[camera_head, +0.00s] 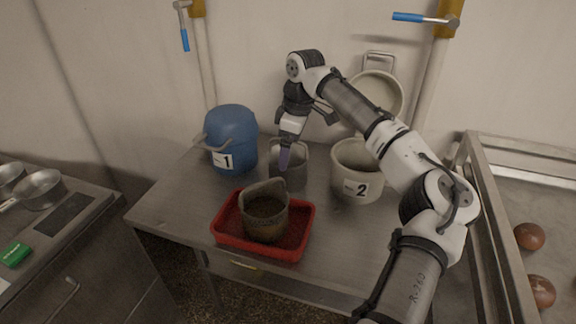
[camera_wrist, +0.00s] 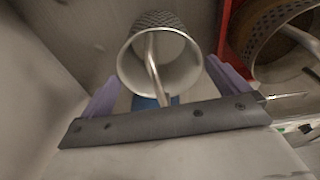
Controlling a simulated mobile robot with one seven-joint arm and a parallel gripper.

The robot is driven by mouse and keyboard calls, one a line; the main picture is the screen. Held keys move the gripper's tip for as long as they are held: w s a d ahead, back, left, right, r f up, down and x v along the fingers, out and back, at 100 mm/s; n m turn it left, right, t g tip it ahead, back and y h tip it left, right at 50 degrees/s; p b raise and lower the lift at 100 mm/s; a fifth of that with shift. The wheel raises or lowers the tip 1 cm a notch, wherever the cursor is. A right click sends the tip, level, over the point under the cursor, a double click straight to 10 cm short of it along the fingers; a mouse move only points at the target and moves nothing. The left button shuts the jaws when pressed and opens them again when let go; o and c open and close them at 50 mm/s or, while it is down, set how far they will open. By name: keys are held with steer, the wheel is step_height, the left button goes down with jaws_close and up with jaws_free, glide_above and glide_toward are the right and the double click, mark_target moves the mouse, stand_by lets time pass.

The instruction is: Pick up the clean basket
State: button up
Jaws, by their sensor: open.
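A grey metal mesh basket (camera_head: 290,174) with a clean look stands on the steel table between the blue container and the white pot. In the wrist view the basket (camera_wrist: 160,68) shows its round rim and a thin bar, perhaps its handle, across the opening. My gripper (camera_head: 287,157) points down at the basket and hides part of it. In the wrist view its purple fingers (camera_wrist: 164,90) are open, one on each side of the basket rim. I cannot tell whether they touch it. A brown, dirty-looking basket (camera_head: 265,218) stands in the red tray (camera_head: 228,243).
A blue container marked 1 (camera_head: 232,135) stands left, a white pot marked 2 (camera_head: 358,178) right. A lid or pan (camera_head: 378,92) is at the wall behind. Pipes with blue-handled valves flank it. A steel-framed counter (camera_head: 492,220) is right, another counter (camera_head: 62,225) left.

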steer(key=shift+a+f, duration=0.15)
steer(key=shift+f, duration=0.9)
steer(key=c, duration=1)
steer(key=shift+r, duration=0.1)
steer(key=shift+c, duration=0.2)
